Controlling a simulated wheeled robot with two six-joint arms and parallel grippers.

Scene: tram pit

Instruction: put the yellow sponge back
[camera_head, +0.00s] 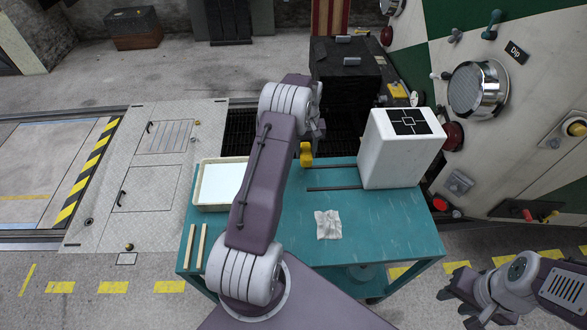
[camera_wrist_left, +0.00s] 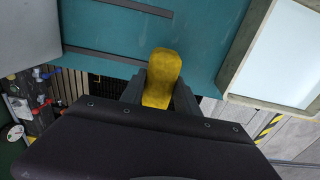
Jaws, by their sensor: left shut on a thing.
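The yellow sponge (camera_head: 306,156) is in my left gripper (camera_head: 309,141), over the back edge of the teal table (camera_head: 385,222). In the left wrist view the sponge (camera_wrist_left: 162,72) sticks out from between the two dark fingers of the left gripper (camera_wrist_left: 160,92), which are shut on it. Teal table surface shows beyond it. My right gripper (camera_head: 462,296) is at the lower right, off the table, with nothing visible in it; its finger gap is unclear.
A white-lined tray (camera_head: 198,206) and two pale sticks (camera_head: 194,248) are at the table's left. A crumpled cloth (camera_head: 328,224) lies mid-table. A white box (camera_head: 392,158) stands back right. Behind are a black box (camera_head: 343,75) and dark grating (camera_head: 240,131). The front right tabletop is clear.

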